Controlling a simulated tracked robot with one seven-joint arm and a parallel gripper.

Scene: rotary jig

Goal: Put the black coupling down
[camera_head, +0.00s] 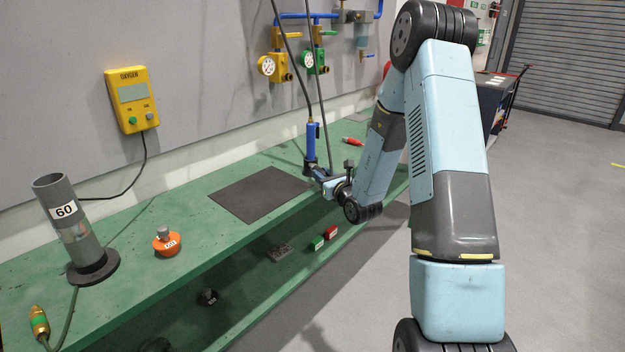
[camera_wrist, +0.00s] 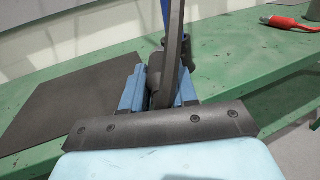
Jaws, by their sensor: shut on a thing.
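My gripper (camera_head: 314,171) is above the far part of the green bench, just past the right end of the dark mat. It is shut on a dark piece, which I take to be the black coupling (camera_head: 308,166). In the wrist view, the blue fingers (camera_wrist: 158,88) close on the dark coupling (camera_wrist: 157,72), partly hidden by a dark hose crossing in front. A blue handle (camera_head: 311,142) with a brass top stands upright right above the gripper. Whether the coupling touches the bench cannot be told.
The flat dark mat (camera_head: 250,195) lies on the green bench (camera_head: 190,215); it also shows in the wrist view (camera_wrist: 60,95). A red connector (camera_head: 352,142) lies beyond my gripper. A grey tube marked 60 (camera_head: 85,240) and an orange knob piece (camera_head: 166,243) stand nearer. Hoses hang down.

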